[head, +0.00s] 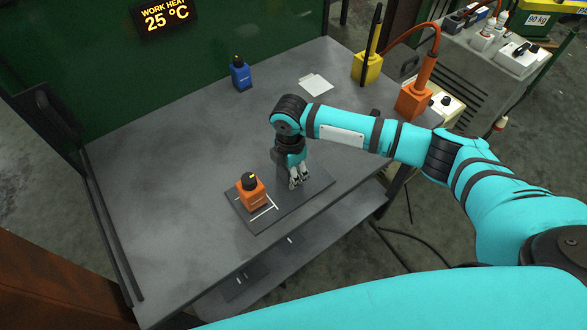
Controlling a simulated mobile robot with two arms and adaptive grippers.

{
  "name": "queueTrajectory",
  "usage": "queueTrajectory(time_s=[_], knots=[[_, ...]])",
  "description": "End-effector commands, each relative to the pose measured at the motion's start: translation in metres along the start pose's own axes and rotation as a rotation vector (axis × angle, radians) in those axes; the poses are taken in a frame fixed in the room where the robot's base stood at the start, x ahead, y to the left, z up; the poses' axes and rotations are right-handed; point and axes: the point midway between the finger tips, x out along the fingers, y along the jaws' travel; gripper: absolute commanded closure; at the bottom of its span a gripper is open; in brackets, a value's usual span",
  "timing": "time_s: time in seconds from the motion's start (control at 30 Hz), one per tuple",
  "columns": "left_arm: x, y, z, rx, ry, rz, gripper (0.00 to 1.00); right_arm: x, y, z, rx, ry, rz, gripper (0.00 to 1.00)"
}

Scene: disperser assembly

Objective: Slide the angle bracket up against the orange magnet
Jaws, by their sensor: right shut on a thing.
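The orange magnet (253,194), a block with a black knob on top, stands on the left part of a dark flat plate (309,194). White L-shaped lines (263,213) lie on the plate close to the magnet's front right side. My right gripper (298,183) points down over the plate to the right of the magnet, with a clear gap between them. It is shut on a small grey piece, which I take to be the angle bracket; the fingers hide most of it and its outline is hard to make out. My left gripper is not in view.
The plate lies on a grey table (170,215), mostly bare on the left. A blue block (241,75), white sheets (315,84) and a yellow block (367,68) are at the back. An orange device (413,99) is at the right. A lower shelf shows below the front edge.

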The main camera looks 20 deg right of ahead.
Motion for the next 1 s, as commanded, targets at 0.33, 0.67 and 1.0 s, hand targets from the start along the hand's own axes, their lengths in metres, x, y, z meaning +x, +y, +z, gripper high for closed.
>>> queueTrajectory(time_s=[0.33,0.67,1.0], knots=[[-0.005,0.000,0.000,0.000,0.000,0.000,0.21,0.000,-0.001,-0.012,-0.001,0.002,-0.002,1.00],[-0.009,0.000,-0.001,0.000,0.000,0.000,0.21,0.001,-0.001,-0.022,-0.002,0.002,-0.003,1.00],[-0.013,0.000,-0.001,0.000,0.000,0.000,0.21,0.001,-0.001,-0.033,-0.002,0.002,-0.003,1.00]])
